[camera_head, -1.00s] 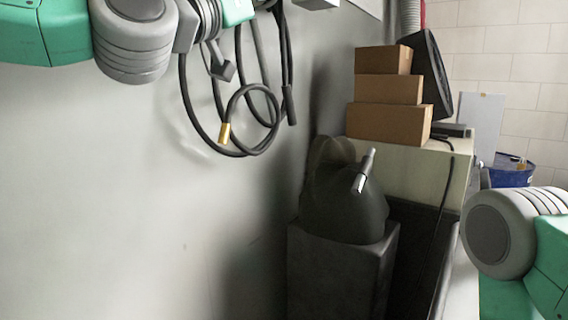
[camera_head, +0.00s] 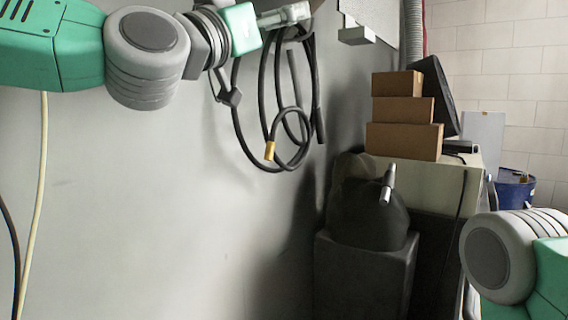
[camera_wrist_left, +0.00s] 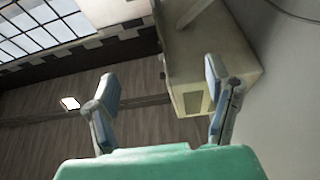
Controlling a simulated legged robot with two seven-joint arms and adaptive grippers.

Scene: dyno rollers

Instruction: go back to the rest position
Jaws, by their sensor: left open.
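My left arm comes in from the upper left in the head view, raised in front of the grey wall. My left gripper (camera_head: 284,15) is at the top of that view, in front of the hanging black hoses (camera_head: 262,120), and looks empty. In the left wrist view, the left gripper (camera_wrist_left: 160,95) shows two fingers spread wide apart with nothing between them. Part of my right arm shows at the lower right of the head view. Its gripper is out of the picture.
Brown boxes (camera_head: 404,141) are stacked on a pale cabinet (camera_head: 442,180) at right. A dark bag-like object (camera_head: 368,215) sits on a dark bin (camera_head: 365,275). A blue bucket (camera_head: 515,190) stands behind. The grey wall (camera_head: 150,200) is bare at centre left.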

